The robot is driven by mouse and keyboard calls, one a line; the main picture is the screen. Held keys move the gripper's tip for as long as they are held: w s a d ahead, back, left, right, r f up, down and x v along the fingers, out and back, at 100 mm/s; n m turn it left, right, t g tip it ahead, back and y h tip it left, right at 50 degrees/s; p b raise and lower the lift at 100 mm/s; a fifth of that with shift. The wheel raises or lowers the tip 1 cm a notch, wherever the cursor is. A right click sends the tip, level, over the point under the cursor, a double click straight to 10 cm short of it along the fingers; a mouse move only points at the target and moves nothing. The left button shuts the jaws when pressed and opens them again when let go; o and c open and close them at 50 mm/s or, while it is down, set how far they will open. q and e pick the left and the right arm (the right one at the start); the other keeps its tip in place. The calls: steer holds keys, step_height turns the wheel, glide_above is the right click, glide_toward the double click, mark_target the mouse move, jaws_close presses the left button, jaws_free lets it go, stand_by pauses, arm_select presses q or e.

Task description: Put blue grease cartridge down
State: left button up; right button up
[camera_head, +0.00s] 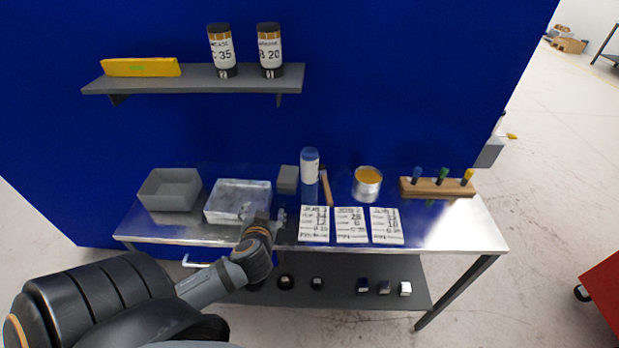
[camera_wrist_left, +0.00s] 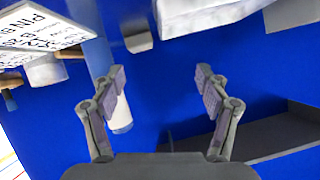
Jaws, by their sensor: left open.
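The blue grease cartridge appears to be the white cylinder with a blue top (camera_head: 310,167), standing upright at the back of the workbench. In the left wrist view a pale cylinder with a blue body (camera_wrist_left: 122,115) shows partly behind one finger, apparently the same one. My left gripper (camera_head: 264,215) is over the bench front, near the clear tray and left of the cards. In its wrist view the left gripper (camera_wrist_left: 160,82) has its fingers wide apart with nothing between them. The cylinder stands apart from the gripper in the head view. My right gripper is not in view.
The bench holds a grey bin (camera_head: 170,203), a clear tray (camera_head: 238,216), a grey block (camera_head: 288,180), white cards (camera_head: 351,226), a can (camera_head: 367,186) and a wooden rack (camera_head: 437,188). A wall shelf (camera_head: 190,83) carries two dark-capped cartridges and a yellow bar.

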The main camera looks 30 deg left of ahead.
mark_target(306, 160)
arm_select(q)
steer(key=w+d+r+m+t+h+b, duration=0.1)
steer(key=w+r+t+h, duration=0.1)
steer(key=w, duration=0.2)
steer(key=w+d+r+m+t+h, duration=0.1)
steer(key=w+r+t+h, duration=0.1)
steer(key=w, duration=0.3)
steer(key=w+d+r+m+t+h+b, duration=0.1)
steer(key=w+r+t+h, duration=0.1)
steer(key=w+r+t, duration=0.2)
steer(key=shift+w+d+r+b, duration=0.1)
steer(key=shift+w+b, duration=0.1)
steer(key=shift+b, duration=0.15)
steer(key=w, duration=0.1)
steer(key=w+p, duration=0.1)
steer(key=w, duration=0.2)
steer(key=shift+w+a+r, duration=0.25)
steer(key=shift+w+a, duration=0.1)
steer(key=shift+w, duration=0.05)
steer(key=shift+w+f, duration=0.1)
steer(key=shift+w, duration=0.1)
steer(key=shift+s, duration=0.1)
steer(key=shift+c, duration=0.6)
jaws_close()
